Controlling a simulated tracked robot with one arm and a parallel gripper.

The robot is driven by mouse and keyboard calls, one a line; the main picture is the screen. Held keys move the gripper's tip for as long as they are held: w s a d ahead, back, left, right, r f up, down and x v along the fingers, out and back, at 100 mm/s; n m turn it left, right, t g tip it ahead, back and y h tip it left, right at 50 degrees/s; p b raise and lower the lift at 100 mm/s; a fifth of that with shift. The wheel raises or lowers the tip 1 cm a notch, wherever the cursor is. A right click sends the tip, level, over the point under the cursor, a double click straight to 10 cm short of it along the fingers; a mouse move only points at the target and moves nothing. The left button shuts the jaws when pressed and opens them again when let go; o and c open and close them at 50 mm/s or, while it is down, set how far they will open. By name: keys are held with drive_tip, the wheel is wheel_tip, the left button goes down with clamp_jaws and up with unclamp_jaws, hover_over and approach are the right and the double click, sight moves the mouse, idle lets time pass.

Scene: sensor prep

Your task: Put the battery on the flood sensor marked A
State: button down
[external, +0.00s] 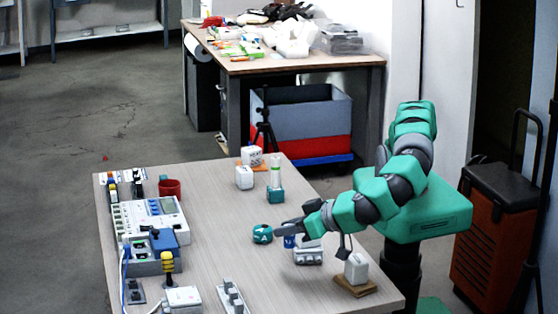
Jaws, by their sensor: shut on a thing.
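The flood sensor marked A (263,234) is a round teal puck with a white mark on it, lying on the light wooden table (215,262). The battery (289,242) looks like a small blue piece with a pale mark, just right of the sensor. My gripper (282,231) reaches in from the right, low over the table, and is shut on the battery, which shows below the fingers. The fingertips are close to the sensor's right edge. I cannot tell whether they touch it. The fingers partly hide the battery's top.
A grey-white block (309,256) sits right of the battery, under my arm. A white device on a wooden base (356,268) is at front right. White equipment (153,218) fills the left side.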

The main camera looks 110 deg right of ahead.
drive_tip(key=shift+d+r+b, duration=0.2)
drive_tip(key=shift+d+b, duration=0.1)
drive_tip(key=shift+d, duration=0.25)
drive_tip(key=s+d+f+n+t+y+b, duration=0.1)
drive_tip(key=s+d+n+y+b, duration=0.15)
drive_tip(key=s+d, duration=0.45)
drive_tip(key=s+d+n+t+y+b, duration=0.1)
drive_tip(key=s+d+b, duration=0.25)
drive_tip(key=d, duration=0.75)
drive_tip(key=s+d+f+n+t+y+b, duration=0.15)
drive_tip(key=s+d+b, duration=0.25)
drive_tip(key=d, duration=0.5)
drive_tip(key=p, duration=0.2)
hover_over(263, 228)
drive_tip(key=shift+w+f+n, duration=0.1)
drive_tip(key=shift+f+n, duration=0.2)
drive_tip(key=shift+f, duration=0.1)
wheel_tip(263, 228, down, 4)
drive_tip(key=shift+r+b, duration=0.2)
drive_tip(key=shift+b, duration=1.05)
drive_tip(key=shift+r, duration=0.1)
